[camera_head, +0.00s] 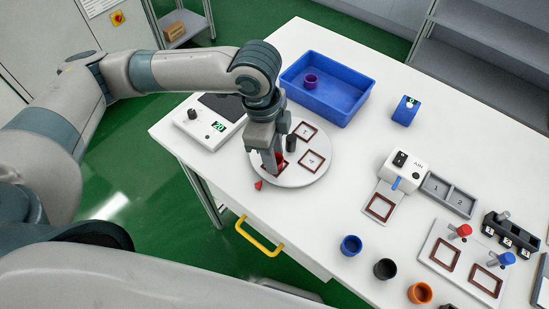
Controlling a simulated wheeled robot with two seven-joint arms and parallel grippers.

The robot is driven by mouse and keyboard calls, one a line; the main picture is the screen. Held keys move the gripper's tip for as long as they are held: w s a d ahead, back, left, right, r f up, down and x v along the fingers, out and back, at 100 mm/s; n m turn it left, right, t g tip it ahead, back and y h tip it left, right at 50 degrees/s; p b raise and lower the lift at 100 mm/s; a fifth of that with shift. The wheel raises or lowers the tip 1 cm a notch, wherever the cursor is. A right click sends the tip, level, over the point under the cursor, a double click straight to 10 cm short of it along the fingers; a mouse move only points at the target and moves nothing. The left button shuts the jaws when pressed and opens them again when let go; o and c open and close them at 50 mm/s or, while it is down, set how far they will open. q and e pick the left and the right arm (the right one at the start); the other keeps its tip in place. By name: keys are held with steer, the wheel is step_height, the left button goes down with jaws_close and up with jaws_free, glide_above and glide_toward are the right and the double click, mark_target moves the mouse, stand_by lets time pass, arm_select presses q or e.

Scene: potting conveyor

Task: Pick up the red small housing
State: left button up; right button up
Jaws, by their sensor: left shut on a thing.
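My left gripper (271,168) points down over the round white turntable (318,176) and is shut on a red small housing (280,157). Only a little red shows beside the fingers; the rest of the housing is hidden. I cannot tell whether the housing touches the turntable. My right gripper is not in view.
A dark upright piece (291,143) stands on the turntable close to the gripper. A blue bin (352,113) holding a purple cup is behind. A white device (212,124) stands left. Blue, black and orange cups (385,268) and fixtures (442,262) occupy the right front.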

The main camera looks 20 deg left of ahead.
arm_select(q)
steer(key=shift+r, duration=0.15)
